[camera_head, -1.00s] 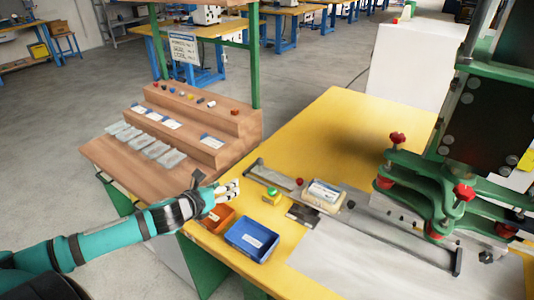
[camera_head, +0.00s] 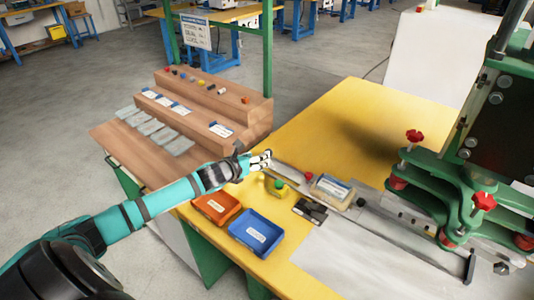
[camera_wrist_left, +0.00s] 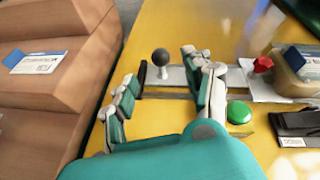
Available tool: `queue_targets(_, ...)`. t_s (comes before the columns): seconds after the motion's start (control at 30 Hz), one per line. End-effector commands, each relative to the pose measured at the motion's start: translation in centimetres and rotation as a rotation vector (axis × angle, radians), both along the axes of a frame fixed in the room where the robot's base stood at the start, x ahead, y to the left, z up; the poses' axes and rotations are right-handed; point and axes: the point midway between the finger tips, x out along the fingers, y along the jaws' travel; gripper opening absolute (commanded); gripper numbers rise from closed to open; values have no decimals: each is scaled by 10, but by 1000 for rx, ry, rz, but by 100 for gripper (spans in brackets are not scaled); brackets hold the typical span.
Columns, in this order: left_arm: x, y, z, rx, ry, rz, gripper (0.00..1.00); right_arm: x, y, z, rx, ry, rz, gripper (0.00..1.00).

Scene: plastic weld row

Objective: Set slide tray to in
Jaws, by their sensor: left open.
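The slide tray appears to be the flat grey metal strip (camera_head: 291,171) on the long rail across the yellow table. In the left wrist view, a black ball knob (camera_wrist_left: 160,57) stands on a post at the strip's left end. My left gripper (camera_head: 266,160) is over that end of the rail and hides the knob in the head view. In the left wrist view my left gripper (camera_wrist_left: 163,70) is open. Its fingers lie on either side of the knob in the picture; I see no contact. My right gripper is not in view.
A labelled box (camera_head: 331,191), a yellow-and-green button (camera_head: 278,187) and a red knob (camera_head: 308,176) sit by the rail. Orange (camera_head: 216,208) and blue (camera_head: 256,234) bins are at the front edge. A green press (camera_head: 455,195) stands right, a wooden stepped rack (camera_head: 205,110) left.

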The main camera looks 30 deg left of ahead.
Motion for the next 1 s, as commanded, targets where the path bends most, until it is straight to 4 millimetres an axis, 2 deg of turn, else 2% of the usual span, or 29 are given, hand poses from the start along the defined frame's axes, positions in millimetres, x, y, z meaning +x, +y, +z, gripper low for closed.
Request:
queue_targets(0.03, 12, 0, -3, -4, -3, 3, 52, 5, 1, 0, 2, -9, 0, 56)
queue_targets(0.2, 41, 1, -15, -3, -2, 2, 52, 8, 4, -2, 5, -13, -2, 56)
queue_targets(0.4, 62, 2, -25, -2, -1, 1, 52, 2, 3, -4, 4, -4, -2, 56)
queue_targets(0.6, 70, 3, -28, 0, 0, 0, 52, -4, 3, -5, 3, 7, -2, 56)
queue_targets(0.83, 70, 2, -28, 1, 0, 0, 52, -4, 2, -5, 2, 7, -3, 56)
queue_targets(1.0, 69, 3, -28, 1, 0, 0, 31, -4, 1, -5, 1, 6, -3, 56)
